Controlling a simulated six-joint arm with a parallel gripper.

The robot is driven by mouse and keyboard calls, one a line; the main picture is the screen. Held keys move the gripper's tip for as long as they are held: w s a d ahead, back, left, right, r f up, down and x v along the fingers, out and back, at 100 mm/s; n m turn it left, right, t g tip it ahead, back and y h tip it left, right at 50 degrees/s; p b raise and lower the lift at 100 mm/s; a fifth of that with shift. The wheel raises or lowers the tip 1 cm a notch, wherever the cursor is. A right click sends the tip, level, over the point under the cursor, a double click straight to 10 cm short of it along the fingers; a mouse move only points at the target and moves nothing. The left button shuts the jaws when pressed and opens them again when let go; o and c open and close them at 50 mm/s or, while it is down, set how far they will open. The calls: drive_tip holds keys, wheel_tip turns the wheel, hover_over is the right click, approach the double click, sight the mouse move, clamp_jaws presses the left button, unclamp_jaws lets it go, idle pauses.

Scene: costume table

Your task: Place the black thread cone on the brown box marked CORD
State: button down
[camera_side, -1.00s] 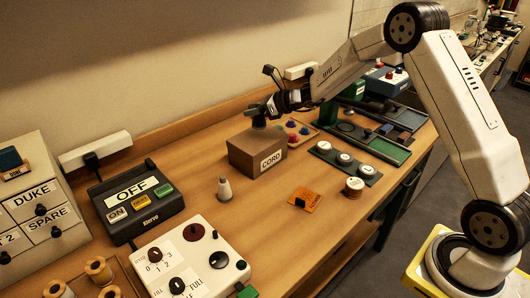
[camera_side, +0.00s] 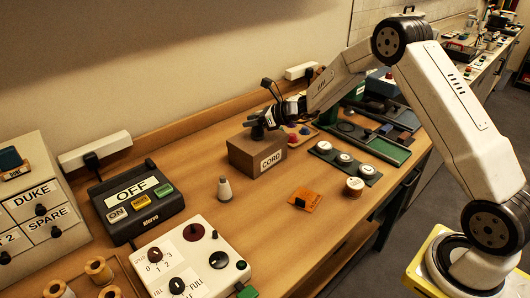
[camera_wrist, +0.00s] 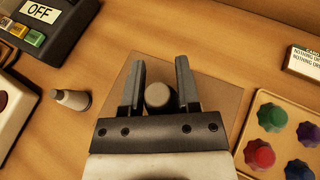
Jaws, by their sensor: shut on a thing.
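The brown box marked CORD (camera_side: 245,157) stands on the wooden table in the side view. Its bare top also shows in the wrist view (camera_wrist: 222,98). My gripper (camera_side: 264,119) is over the box, pointing down. The black thread cone (camera_side: 257,132) is small and dark, low against the box top; I cannot tell whether its base touches. In the wrist view, my gripper (camera_wrist: 160,72) has its two fingers on either side of the cone's pale round tip (camera_wrist: 158,95) and is shut on it. The cone's lower body is mostly hidden there.
A grey-white cone (camera_side: 224,189) stands left of the box. The OFF switch panel (camera_side: 136,202) is further left. Coloured knobs (camera_side: 304,130) sit on a tray just behind the box. An orange tag (camera_side: 305,199) lies in front, with clear table around it.

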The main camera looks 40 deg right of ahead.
drive_tip(key=shift+f, duration=0.1)
drive_tip(key=shift+c, duration=1.6)
unclamp_jaws()
drive_tip(key=v, duration=1.2)
